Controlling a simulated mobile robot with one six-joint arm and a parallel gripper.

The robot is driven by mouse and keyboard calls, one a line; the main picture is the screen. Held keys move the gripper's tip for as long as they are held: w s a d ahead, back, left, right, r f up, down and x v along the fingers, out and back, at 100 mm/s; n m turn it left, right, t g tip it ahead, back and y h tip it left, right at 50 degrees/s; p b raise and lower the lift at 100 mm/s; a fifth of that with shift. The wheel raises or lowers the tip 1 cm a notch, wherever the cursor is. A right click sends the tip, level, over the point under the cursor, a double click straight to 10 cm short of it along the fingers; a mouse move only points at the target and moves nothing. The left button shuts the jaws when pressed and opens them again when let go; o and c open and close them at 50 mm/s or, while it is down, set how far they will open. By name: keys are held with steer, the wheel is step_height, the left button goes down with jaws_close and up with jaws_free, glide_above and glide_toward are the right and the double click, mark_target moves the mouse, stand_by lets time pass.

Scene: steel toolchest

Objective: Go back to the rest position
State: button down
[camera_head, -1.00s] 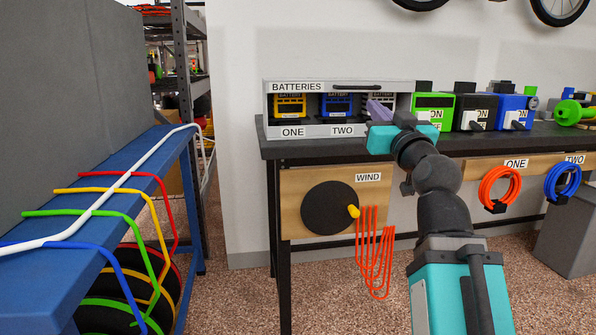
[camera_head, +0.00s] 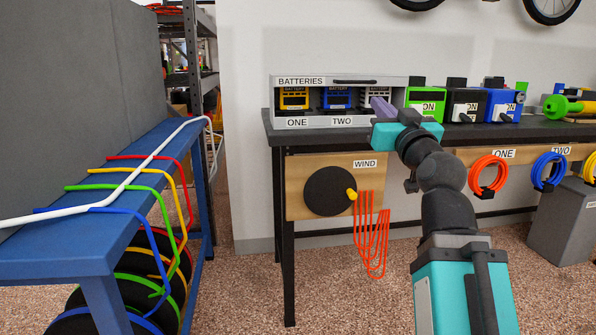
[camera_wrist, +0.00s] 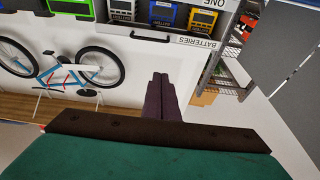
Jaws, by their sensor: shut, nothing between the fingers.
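My gripper (camera_head: 380,106) is at the end of my raised teal and black arm, in front of the right end of the battery box (camera_head: 290,123) in the head view. Its purple fingers are closed together and empty, as the wrist view (camera_wrist: 161,92) also shows. The box holds a yellow battery (camera_head: 294,98), a blue battery (camera_head: 337,98) and a grey battery (camera_head: 376,95). In the head view my fingers partly cover the grey battery. I cannot tell whether they touch the box.
The dark bench (camera_head: 262,130) carries green, black and blue units to the right of my gripper.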

steer(key=w+a+f+g+p, duration=0.2)
steer(key=w+f+g+p, duration=0.3)
steer(key=w+f+p, duration=1.1)
steer(key=s+a+f+g+p, duration=0.1)
steer(key=s+f+g+p, duration=0.35)
steer(key=f+p, duration=0.45)
steer(key=s+a+f+g+p, duration=0.25)
steer(key=s+f+p, duration=0.35)
steer(key=f, duration=0.4)
steer(key=s+f+g+h+p, duration=0.1)
steer(key=s+f+g+p, duration=0.35)
steer(key=s+f, duration=0.5)
steer(key=s+f+g+p, duration=0.3)
steer(key=s+f+p, duration=0.3)
steer(key=s, duration=0.6)
steer(key=s+d+f+g+p, duration=0.1)
steer(key=s+g, duration=0.1)
steer(key=s, duration=0.5)
steer(key=s+d+f+m+g+h+p, duration=0.1)
steer(key=s+d+g, duration=0.1)
steer(key=s, duration=0.6)
steer(key=s+d+f+g+h+p, duration=0.1)
steer(key=s+f+g, duration=0.1)
steer(key=s, duration=0.5)
steer(key=shift+s+d+m+g, duration=0.15)
steer(key=shift+d+m+g, duration=0.1)
steer(key=shift+m+g, duration=0.2)
